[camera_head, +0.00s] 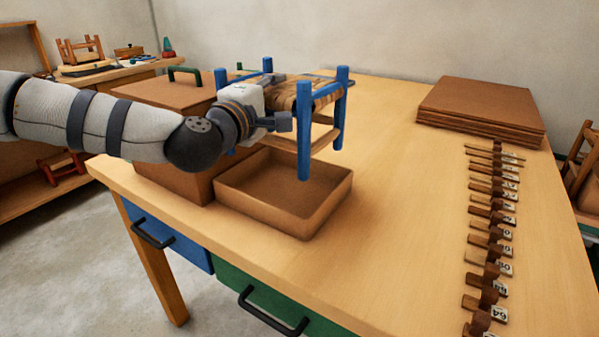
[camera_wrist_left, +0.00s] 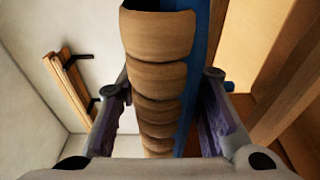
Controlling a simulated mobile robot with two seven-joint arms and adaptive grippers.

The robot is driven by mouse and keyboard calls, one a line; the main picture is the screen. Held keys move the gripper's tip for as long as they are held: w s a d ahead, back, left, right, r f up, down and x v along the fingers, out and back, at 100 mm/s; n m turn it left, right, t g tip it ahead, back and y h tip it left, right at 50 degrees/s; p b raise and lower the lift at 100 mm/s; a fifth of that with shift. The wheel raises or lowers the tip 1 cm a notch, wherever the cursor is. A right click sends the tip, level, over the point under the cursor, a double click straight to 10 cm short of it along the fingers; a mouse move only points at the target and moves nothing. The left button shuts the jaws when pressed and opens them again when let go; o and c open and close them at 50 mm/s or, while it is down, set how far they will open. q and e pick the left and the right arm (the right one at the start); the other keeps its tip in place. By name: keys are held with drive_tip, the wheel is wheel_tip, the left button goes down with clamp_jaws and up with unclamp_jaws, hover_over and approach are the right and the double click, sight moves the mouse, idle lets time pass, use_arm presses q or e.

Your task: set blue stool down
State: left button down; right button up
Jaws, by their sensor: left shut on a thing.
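The blue stool (camera_head: 305,115) has blue posts, wooden rungs and a woven bark seat. In the head view it is upright above the table, over the back of the open brown tray (camera_head: 325,205). My left gripper (camera_head: 280,122) is shut on the stool at its left side. In the left wrist view the woven bark edge (camera_wrist_left: 158,75) of the stool runs between the two fingers of my left gripper (camera_wrist_left: 165,115), with a blue part (camera_wrist_left: 203,70) beside it. Whether any stool leg touches the table is hidden or unclear. My right gripper is not in view.
A brown box (camera_head: 165,95) with a green handle stands left of the tray. A stack of brown boards (camera_head: 482,108) lies at the back right. A row of numbered wooden pieces (camera_head: 490,235) lines the right side. The table (camera_head: 400,190) between tray and row is clear.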

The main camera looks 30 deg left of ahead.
use_arm(q)
wheel_tip(320, 180, down, 9)
drive_tip(key=s+b, duration=0.1)
drive_tip(key=b, duration=0.1)
drive_tip(key=shift+f, duration=0.15)
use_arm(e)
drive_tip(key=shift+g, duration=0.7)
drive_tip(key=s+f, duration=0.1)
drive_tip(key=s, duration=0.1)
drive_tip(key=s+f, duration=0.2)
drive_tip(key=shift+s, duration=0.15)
use_arm(q)
drive_tip(key=shift+f, duration=0.15)
drive_tip(key=c, duration=1.5)
unclamp_jaws()
drive_tip(key=shift+f, duration=0.15)
drive_tip(key=shift+c, duration=0.2)
drive_tip(key=o, duration=0.4)
drive_tip(key=shift+o, duration=0.2)
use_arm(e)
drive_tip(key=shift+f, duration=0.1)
